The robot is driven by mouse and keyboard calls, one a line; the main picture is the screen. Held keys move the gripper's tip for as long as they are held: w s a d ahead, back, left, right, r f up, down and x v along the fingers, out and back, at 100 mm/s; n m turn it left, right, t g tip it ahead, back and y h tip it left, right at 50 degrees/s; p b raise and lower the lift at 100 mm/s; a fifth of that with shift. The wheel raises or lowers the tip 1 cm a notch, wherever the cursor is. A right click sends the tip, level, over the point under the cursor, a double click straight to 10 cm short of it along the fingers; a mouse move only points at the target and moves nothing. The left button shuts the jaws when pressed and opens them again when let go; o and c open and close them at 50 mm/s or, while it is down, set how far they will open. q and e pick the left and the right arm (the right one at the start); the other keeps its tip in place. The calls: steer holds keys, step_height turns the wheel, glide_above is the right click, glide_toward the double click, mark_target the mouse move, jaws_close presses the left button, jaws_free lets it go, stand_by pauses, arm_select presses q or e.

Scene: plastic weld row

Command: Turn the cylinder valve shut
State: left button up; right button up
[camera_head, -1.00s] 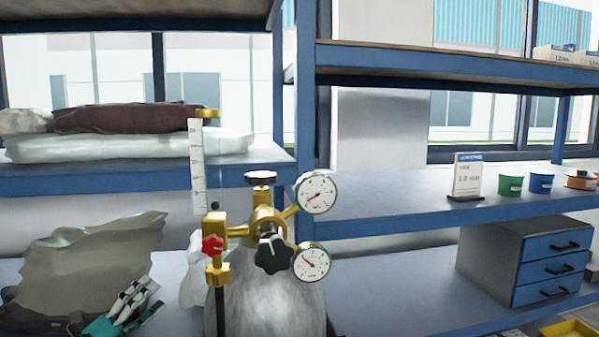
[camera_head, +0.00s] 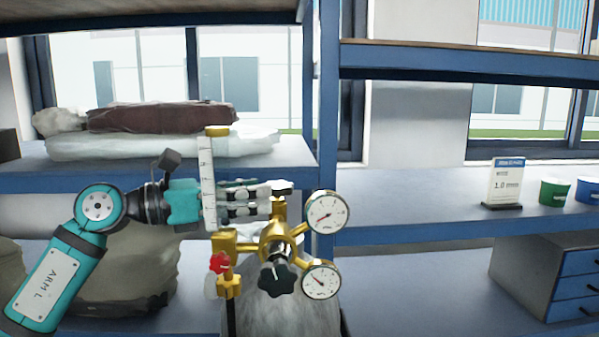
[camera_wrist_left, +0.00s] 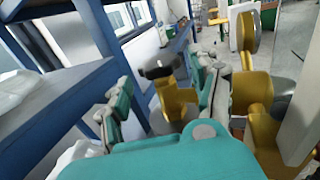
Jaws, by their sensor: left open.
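The gas cylinder (camera_head: 280,312) stands in front of the shelving with a brass regulator (camera_head: 277,243) on top. The cylinder valve's black handwheel (camera_wrist_left: 158,67) shows in the left wrist view on its brass stem (camera_wrist_left: 178,103). My left gripper (camera_head: 262,197) reaches in from the left at the height of the valve top and largely hides the handwheel in the head view. In the wrist view the open fingers (camera_wrist_left: 160,80) lie on either side of the handwheel; I cannot tell whether they touch it. My right gripper is not in view.
Two gauges (camera_head: 327,212) and a black star knob (camera_head: 278,277) sit close right and below. A red knob (camera_head: 219,263) and an upright flow tube (camera_head: 208,182) stand close to the left gripper. Blue shelves (camera_head: 420,235) surround the cylinder, with bags (camera_head: 165,142) at left.

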arm_select(q)
steer(key=p+x, duration=0.3)
steer(key=x, duration=0.4)
steer(key=shift+w+d+r, duration=0.15)
steer(key=shift+d, duration=0.1)
steer(key=shift+w+d+p, duration=0.15)
steer(key=shift+d+p, duration=0.2)
steer(key=shift+d, duration=0.2)
steer(key=shift+a, duration=0.1)
steer(key=c, duration=0.6)
jaws_close()
steer(key=shift+w+d, duration=0.1)
steer(key=shift+d, duration=0.15)
